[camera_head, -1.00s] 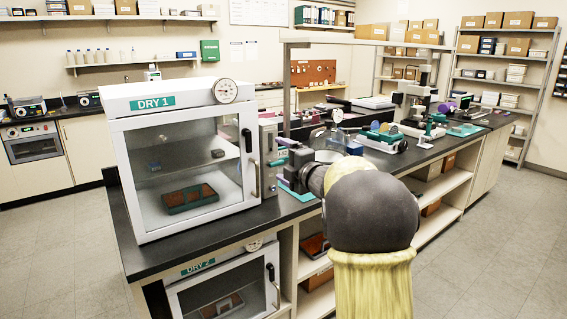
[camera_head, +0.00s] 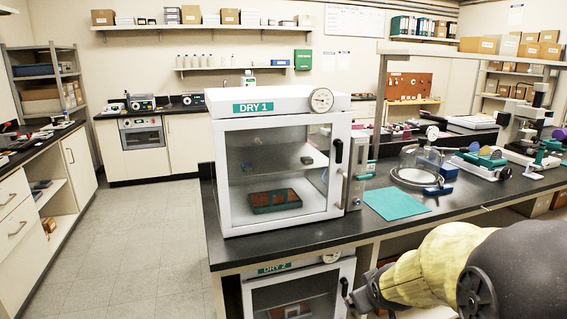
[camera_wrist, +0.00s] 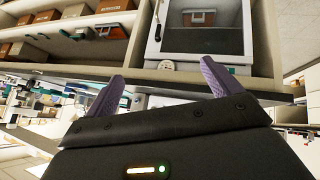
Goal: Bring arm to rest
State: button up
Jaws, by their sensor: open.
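My arm (camera_head: 445,265) comes in from the lower right in the head view, folded low in front of the bench. Its hand end is near the right edge of the DRY 2 cabinet (camera_head: 290,300). In the wrist view my gripper (camera_wrist: 160,74) shows two purple fingers spread wide apart with nothing between them. I cannot tell how far the fingertips are from the cabinet.
The DRY 1 cabinet (camera_head: 230,180) stands on the black bench top (camera_head: 300,245). A teal mat (camera_head: 396,203), a glass dome (camera_head: 415,165) and a profiler (camera_head: 525,125) stand to its right. Open shelves with boxes (camera_wrist: 60,25) flank the lower cabinet. The floor (camera_head: 150,250) at left is clear.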

jog(key=s+a+f+m+g+y, duration=0.1)
jog(key=s+a+f+m+g, duration=0.15)
jog(key=s, duration=0.55)
jog(key=s+a+f+m+g, duration=0.2)
jog(key=s+f+g, duration=0.15)
jog(key=s, duration=0.35)
notch_tip(320, 180, up, 16)
jog(key=p, duration=1.6)
jog(key=shift+s+a+t, duration=0.15)
jog(key=shift+s+t, duration=0.05)
jog(key=shift+t, duration=0.1)
jog(key=shift+f, duration=0.1)
